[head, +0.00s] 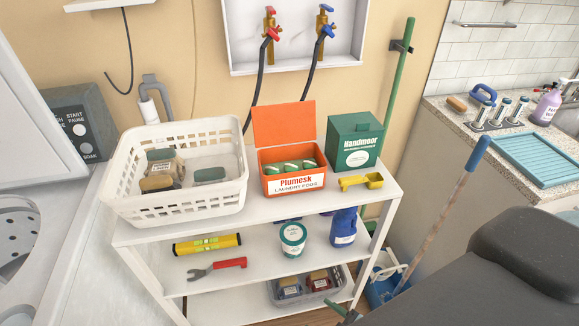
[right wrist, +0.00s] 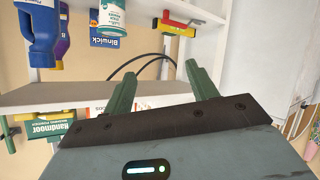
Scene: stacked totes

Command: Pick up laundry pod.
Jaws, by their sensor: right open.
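Several green-and-white laundry pods (head: 292,166) lie inside an open orange Plumesk box (head: 294,184) on the top shelf. The box's orange lid stands up at the back. My right gripper (right wrist: 162,88) is open with nothing between its green fingers, facing the white shelf in the right wrist view, which is upside down. The gripper body hides most of what lies behind it there. In the head view my dark right arm reaches in from the lower right, and only a green bit of its gripper shows at the bottom edge, well short of the box. My left gripper is not in view.
A white basket (head: 225,201) with several items stands left of the box. A green Handmoor box (head: 352,143) and a yellow scoop (head: 361,181) are to its right. The shelf unit (head: 383,198) has lower tiers holding a level, wrench, tub and blue bottle. A green pole leans behind.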

